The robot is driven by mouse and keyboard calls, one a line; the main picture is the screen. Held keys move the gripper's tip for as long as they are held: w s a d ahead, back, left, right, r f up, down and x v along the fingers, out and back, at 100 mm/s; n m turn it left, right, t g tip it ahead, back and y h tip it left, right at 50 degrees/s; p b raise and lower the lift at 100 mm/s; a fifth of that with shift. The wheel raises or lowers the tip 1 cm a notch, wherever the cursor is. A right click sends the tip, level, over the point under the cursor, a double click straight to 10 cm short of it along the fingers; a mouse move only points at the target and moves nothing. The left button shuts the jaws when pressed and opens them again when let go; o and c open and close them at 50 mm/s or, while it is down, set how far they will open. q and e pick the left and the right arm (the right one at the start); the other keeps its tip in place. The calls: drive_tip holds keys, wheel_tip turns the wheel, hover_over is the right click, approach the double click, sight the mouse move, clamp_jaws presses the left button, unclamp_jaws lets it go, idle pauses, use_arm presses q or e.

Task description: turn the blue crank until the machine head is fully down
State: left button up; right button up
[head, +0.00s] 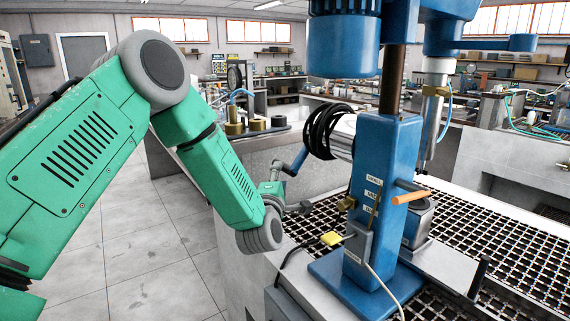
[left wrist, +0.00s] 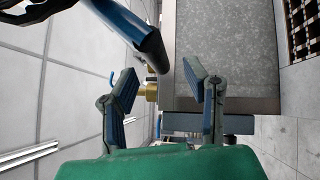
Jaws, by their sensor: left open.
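The blue crank (head: 298,160) sticks out on the left of the blue machine column (head: 384,165), beside a black coil. The machine head (head: 345,45) sits high on its dark post, with a metal shaft hanging at its right. My left gripper (head: 288,195) is open just below the crank's outer end. In the left wrist view, a blue bar with a dark end, likely the crank (left wrist: 140,35), comes from the top toward the gap between my open fingers (left wrist: 162,72). I see no finger closed on it. My right gripper is not in view.
The machine stands on a blue base (head: 340,285) over a black grating (head: 480,220). An orange-tipped lever (head: 410,198) and a yellow connector (head: 332,238) with cables are close by. A grey bench (head: 265,145) stands behind. The tiled floor at left is clear.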

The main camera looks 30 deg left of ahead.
sight(285, 166)
use_arm(q)
drive_tip(key=w+a, duration=0.2)
drive_tip(key=w, duration=0.1)
drive_tip(key=shift+w+a+r+p, duration=0.25)
drive_tip(key=shift+w+a+p, duration=0.05)
drive_tip(key=shift+w+a, duration=0.1)
drive_tip(key=shift+w, duration=0.25)
drive_tip(key=shift+w+d+r, duration=0.15)
drive_tip(key=shift+w+d, duration=0.15)
drive_tip(key=shift+d, duration=0.3)
drive_tip(key=shift+a+r, duration=0.1)
clamp_jaws()
drive_tip(key=shift+s+a, duration=0.1)
drive_tip(key=shift+a, duration=0.15)
